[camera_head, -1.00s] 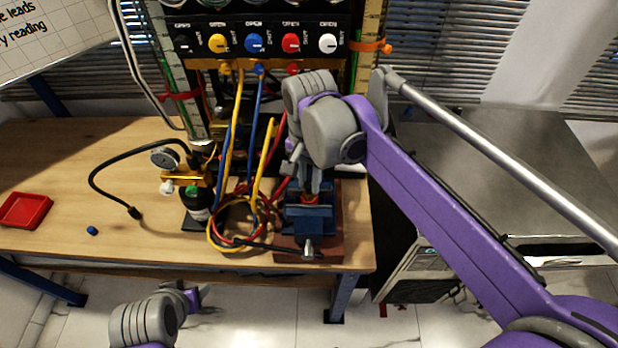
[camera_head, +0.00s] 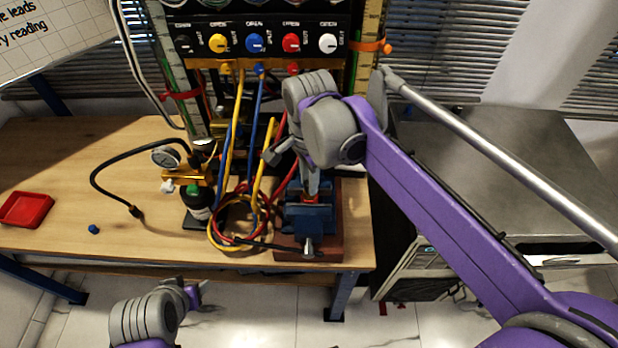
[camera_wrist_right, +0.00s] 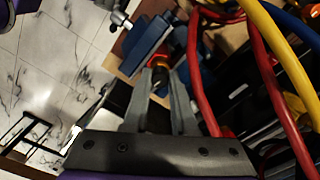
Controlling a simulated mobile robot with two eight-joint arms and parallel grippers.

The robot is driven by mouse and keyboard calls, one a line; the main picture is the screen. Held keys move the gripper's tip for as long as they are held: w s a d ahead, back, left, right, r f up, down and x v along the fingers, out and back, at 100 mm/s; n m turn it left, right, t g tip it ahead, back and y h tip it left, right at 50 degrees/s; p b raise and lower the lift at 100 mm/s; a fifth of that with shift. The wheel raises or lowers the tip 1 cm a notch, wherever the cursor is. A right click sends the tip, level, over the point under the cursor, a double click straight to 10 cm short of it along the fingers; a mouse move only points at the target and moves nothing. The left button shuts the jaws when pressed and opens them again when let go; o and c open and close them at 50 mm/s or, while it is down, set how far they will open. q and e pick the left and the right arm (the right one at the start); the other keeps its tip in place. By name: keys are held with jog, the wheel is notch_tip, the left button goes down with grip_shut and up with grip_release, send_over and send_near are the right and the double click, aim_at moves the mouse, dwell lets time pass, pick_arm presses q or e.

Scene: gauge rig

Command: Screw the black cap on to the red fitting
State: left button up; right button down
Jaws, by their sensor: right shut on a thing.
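The red fitting (camera_head: 309,198) stands in the blue vise (camera_head: 306,217) on the bench. My right gripper (camera_head: 312,192) points down at it from above. In the right wrist view, my right gripper (camera_wrist_right: 159,84) is shut on the small black cap (camera_wrist_right: 160,79), held between the fingertips. The red fitting (camera_wrist_right: 162,62) shows right beyond the cap, in line with it. The cap and fitting look touching, but how far the cap sits on the thread is hidden. My left gripper (camera_head: 195,294) is low in front of the bench, too small to tell its jaws.
A red tray (camera_head: 26,209) and a small blue cap (camera_head: 94,229) lie on the left bench, where there is free room.

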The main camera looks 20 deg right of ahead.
jog(key=m, duration=0.3)
jog(key=shift+m, duration=1.1)
jog(key=shift+m, duration=1.4)
jog(key=c, duration=0.9)
grip_release()
jog(key=shift+o, duration=0.4)
jog(key=o, duration=0.5)
